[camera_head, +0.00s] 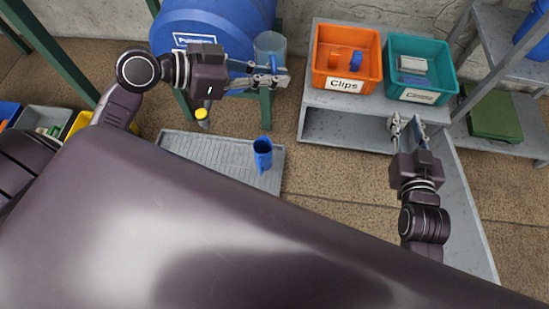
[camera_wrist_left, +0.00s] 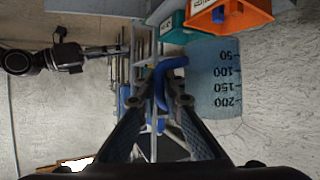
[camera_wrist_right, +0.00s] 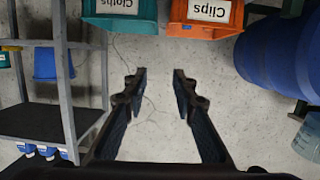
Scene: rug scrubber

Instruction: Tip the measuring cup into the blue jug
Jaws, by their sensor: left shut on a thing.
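The measuring cup (camera_head: 270,46) is clear and bluish, held up in front of the blue barrel. Part of the cup also shows at the edge of the right wrist view (camera_wrist_right: 308,138). The blue jug (camera_head: 262,158) stands on the grey ribbed tray (camera_head: 205,150), below my left gripper in the head view. My right gripper (camera_head: 406,122) is open and empty, well right of the jug. Whether the cup holds liquid cannot be told.
A blue barrel (camera_head: 200,22) on a green stand with a yellow-tipped tap (camera_head: 202,116) is behind the tray. An orange Clips bin (camera_head: 330,70) and a teal bin (camera_head: 408,58) stand on a grey bench at right. Metal shelving is at far right.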

